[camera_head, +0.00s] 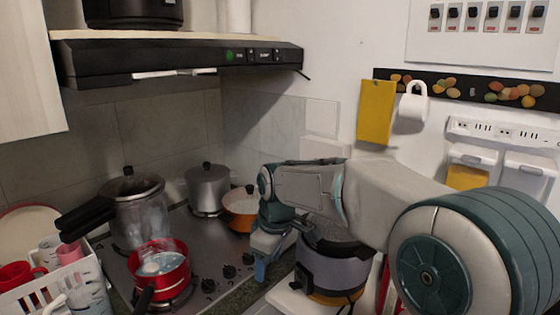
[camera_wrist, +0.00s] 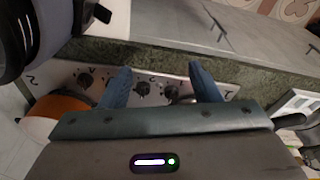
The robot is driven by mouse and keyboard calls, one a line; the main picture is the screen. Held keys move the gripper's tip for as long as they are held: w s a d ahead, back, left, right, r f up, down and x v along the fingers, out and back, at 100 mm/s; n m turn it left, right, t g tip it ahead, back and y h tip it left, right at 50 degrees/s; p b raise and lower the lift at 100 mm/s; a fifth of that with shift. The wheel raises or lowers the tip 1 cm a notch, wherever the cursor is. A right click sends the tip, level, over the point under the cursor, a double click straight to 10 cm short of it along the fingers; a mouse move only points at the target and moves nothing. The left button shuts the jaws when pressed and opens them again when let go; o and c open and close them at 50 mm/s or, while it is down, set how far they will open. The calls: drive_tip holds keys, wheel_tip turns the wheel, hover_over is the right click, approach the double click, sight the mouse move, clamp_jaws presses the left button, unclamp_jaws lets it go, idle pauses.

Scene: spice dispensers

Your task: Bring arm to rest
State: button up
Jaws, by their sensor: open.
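In the head view my arm reaches from the right toward the stove, with my gripper (camera_head: 262,268) low at the stove's right front edge. In the wrist view the two blue fingers of my gripper (camera_wrist: 160,85) stand apart, with nothing between them. Stove knobs (camera_wrist: 143,90) show past the fingers. The fingertips appear close to the stove edge, but I cannot tell whether they touch it. No spice dispenser is clearly seen.
A cooker (camera_head: 335,262) stands right of my gripper. A range hood (camera_head: 180,62) hangs above.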

drive_tip(key=s+d+f+m+t+h, duration=0.1)
drive_tip(key=s+d+f+m, duration=0.2)
drive_tip(key=s+d+m, duration=0.9)
drive_tip(key=s+d, duration=0.6)
drive_tip(key=s, duration=0.2)
drive_tip(key=shift+s+f+m+t, duration=0.2)
drive_tip(key=shift+s+m+t, duration=0.05)
drive_tip(key=shift+m+t, duration=0.15)
